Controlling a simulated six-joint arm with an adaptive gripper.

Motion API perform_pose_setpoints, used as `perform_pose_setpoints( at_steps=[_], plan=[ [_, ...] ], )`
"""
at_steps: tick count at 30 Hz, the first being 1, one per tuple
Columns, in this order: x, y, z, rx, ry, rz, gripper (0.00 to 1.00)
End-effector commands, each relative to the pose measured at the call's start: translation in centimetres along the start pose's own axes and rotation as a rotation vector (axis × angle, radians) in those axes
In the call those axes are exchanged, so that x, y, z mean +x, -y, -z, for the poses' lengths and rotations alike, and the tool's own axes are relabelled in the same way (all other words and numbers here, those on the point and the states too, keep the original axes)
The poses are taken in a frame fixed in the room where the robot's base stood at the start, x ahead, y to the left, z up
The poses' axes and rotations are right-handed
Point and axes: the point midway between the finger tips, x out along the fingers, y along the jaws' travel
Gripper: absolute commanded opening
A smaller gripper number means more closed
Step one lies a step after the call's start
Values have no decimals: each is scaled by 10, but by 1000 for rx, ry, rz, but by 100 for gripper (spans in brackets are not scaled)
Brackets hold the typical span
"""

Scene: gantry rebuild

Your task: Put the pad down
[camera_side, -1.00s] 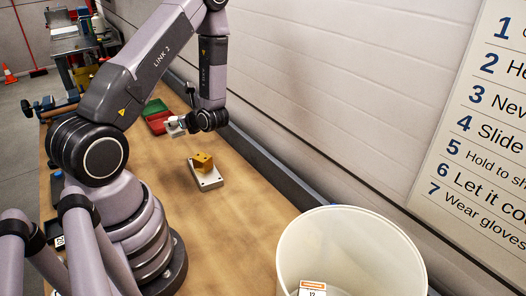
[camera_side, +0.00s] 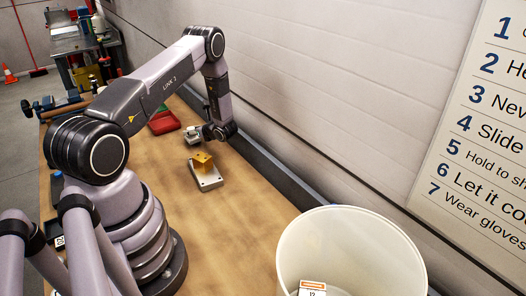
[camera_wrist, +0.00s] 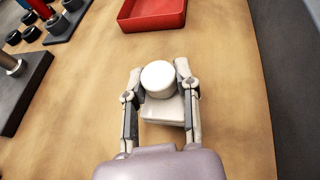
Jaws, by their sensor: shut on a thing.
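The pad (camera_wrist: 160,108) is white, with a round knob on top of a squarish block. In the wrist view my gripper (camera_wrist: 158,74) has one finger on each side of the knob and is shut on the pad. In the side view the pad shows as a small pale shape (camera_side: 191,135) at my gripper (camera_side: 200,134), low over the wooden bench (camera_side: 245,205). I cannot tell whether its underside touches the bench. My gripper hides part of it.
A brass block (camera_side: 203,160) sits on a pale plate (camera_side: 209,182) nearer the side camera. A red tray (camera_wrist: 152,23) lies beyond my gripper. A dark block with a metal post (camera_wrist: 17,90) stands left. A white bin (camera_side: 350,255) stands at front right.

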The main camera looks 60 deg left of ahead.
Motion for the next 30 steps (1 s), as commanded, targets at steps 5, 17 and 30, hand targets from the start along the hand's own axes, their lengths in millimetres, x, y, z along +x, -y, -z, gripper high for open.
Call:
perform_pose_setpoints(
  at_steps=[5,17,30],
  plan=[
    [5,0,13,-1,1,1,0],
    [6,0,15,-1,0,1,40],
    [5,0,13,-2,0,1,56]
  ],
)
